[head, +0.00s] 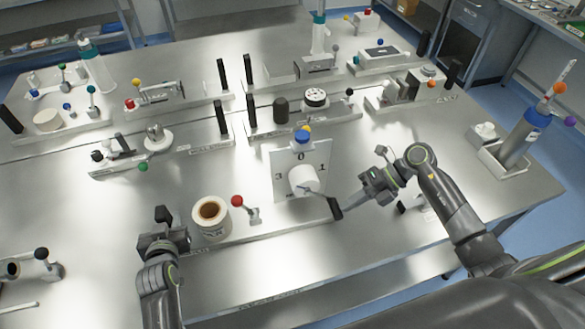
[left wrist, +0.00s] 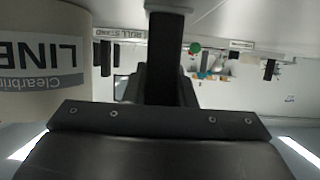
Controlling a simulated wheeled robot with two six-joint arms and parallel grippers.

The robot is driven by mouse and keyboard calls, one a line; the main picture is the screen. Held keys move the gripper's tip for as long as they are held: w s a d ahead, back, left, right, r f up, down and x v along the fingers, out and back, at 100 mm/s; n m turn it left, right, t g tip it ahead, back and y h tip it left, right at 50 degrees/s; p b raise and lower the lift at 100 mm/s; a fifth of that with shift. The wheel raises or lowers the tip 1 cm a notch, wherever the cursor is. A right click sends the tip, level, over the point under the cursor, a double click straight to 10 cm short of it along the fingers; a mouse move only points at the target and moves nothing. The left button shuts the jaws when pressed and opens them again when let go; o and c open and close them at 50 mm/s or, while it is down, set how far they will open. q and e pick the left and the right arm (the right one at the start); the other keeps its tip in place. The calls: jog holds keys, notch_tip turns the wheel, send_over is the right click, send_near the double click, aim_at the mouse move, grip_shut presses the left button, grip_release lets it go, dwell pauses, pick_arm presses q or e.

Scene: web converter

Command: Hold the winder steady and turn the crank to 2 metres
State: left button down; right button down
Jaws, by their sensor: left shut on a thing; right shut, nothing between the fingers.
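The winder stands at the near middle of the bench in the head view. Its upright plate (head: 318,158) is marked 3, 0 and 1, with a white drum (head: 303,178) in front. A thin bar runs from the drum toward a dark, handle-like piece (head: 335,208); whether this is the crank grip is unclear. A roll labelled LINE (head: 211,217) stands left of the plate and also shows in the left wrist view (left wrist: 40,62). My left gripper (head: 163,218) is shut on a dark post (left wrist: 165,55) left of the roll. My right gripper (head: 365,191) is shut and empty, right of the drum.
A red-knobbed lever (head: 238,201) stands between roll and plate. A blue cap (head: 302,137) is above the plate. Other stations with dark posts fill the back of the bench. A holder with a blue-banded bottle (head: 520,140) is at right. Bare bench (head: 80,210) lies at left.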

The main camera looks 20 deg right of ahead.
jog(key=shift+f, duration=0.2)
jog(key=shift+a+f+y, duration=0.1)
jog(key=shift+f+y, duration=0.1)
jog(key=shift+y, duration=0.2)
jog(key=shift+f, duration=0.1)
jog(key=f+y, duration=0.1)
jog(key=a+f+y, duration=0.1)
jog(key=y, duration=0.1)
jog(key=shift+a+f, duration=0.25)
jog(key=shift+f, duration=0.05)
jog(key=shift+w+a+f, duration=0.1)
jog(key=shift+a+f, duration=1.05)
jog(key=shift+a, duration=0.1)
jog(key=shift+x, duration=0.8)
jog(key=shift+f, duration=0.1)
jog(key=shift+w, duration=0.1)
